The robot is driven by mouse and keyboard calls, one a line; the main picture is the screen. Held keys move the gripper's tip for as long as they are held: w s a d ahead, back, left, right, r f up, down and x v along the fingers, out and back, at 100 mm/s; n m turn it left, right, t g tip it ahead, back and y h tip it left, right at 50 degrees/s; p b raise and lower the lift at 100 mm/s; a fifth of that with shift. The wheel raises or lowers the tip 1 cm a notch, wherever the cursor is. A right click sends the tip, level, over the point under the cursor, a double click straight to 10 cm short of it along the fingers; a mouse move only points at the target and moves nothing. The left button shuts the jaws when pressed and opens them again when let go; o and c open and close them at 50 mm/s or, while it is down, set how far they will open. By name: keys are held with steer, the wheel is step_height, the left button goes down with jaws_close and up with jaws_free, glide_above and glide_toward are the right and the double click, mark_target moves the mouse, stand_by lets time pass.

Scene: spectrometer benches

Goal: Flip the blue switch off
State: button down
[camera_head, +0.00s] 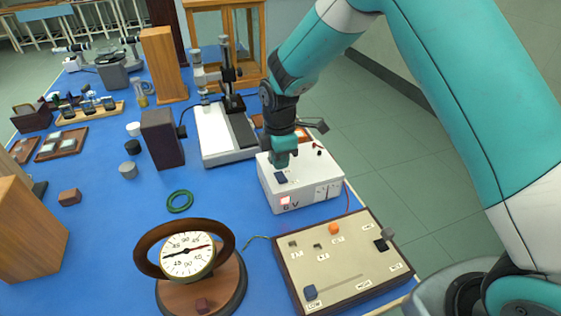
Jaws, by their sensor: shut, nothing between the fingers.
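A white box marked "6 V" (303,199) stands at the right edge of the blue bench. A small dark blue switch (281,177) sits on its top near the front left, and a red-lit square shows on its front face. My gripper (280,162) points down just above and behind this switch, its teal fingers shut with nothing seen between them. I cannot tell whether the fingertips touch the switch, or which way it is tilted. A blue knob (310,292) sits on the tan control panel (340,262) in front.
A round dial meter (188,256) on a wooden base and a green ring (180,201) lie left of the box. A grey-white instrument (222,135) stands behind it. A dark block (162,138) stands further left. Bare blue bench lies between the ring and the box.

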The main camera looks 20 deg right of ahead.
mark_target(280, 174)
step_height(280, 174, up, 11)
steer(key=b, duration=0.2)
steer(key=shift+w, duration=0.2)
steer(key=shift+r, duration=0.1)
